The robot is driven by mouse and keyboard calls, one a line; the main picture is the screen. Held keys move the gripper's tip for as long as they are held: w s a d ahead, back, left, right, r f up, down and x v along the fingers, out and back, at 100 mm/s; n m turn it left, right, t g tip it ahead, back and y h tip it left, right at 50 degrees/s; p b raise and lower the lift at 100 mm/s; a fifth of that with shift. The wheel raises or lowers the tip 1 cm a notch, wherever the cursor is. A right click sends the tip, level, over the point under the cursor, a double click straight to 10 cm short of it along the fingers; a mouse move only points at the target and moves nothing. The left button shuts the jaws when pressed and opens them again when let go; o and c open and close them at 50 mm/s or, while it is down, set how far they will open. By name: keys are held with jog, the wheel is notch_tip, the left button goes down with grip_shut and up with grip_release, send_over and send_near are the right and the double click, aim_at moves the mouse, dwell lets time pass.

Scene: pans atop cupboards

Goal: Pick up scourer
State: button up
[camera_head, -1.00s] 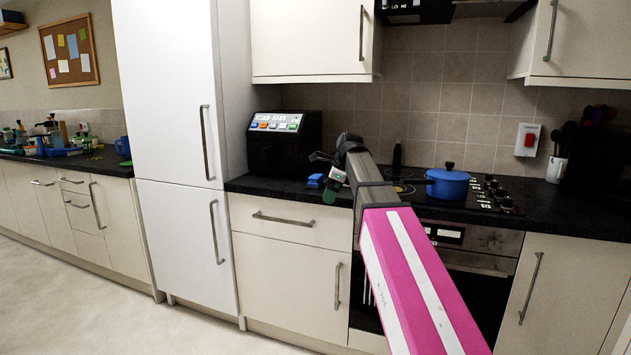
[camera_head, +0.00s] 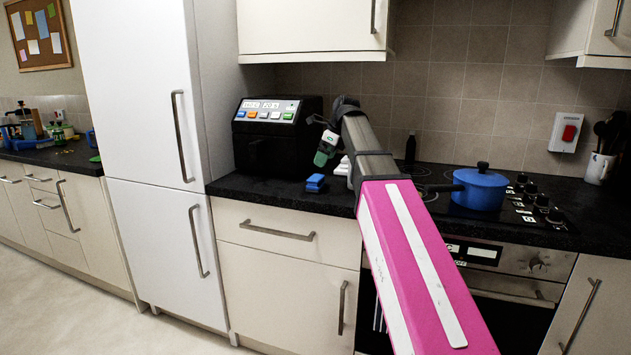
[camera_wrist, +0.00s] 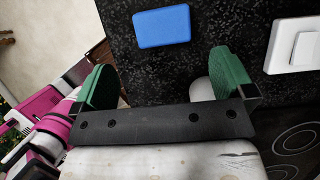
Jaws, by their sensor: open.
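The scourer looks to be the small blue block (camera_head: 315,183) on the black counter, near its front edge and in front of the black appliance. In the wrist view the blue scourer (camera_wrist: 161,26) lies flat on the dark speckled counter, beyond the fingertips and between their lines. My gripper (camera_wrist: 163,75) is open and empty, its two green fingers apart. In the head view my gripper (camera_head: 326,148) hangs above the counter, up and slightly right of the scourer, not touching it.
A black appliance (camera_head: 275,136) stands on the counter behind the scourer. A blue pot (camera_head: 480,190) sits on the hob to the right. A white switch plate (camera_wrist: 293,46) is right of the scourer. A tall white fridge (camera_head: 140,90) stands left.

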aim_at(316, 176)
jog(key=x, duration=1)
jog(key=shift+w+a+f, duration=0.2)
jog(key=shift+w+f, duration=0.05)
jog(key=shift+f, duration=0.05)
jog(key=c, duration=0.8)
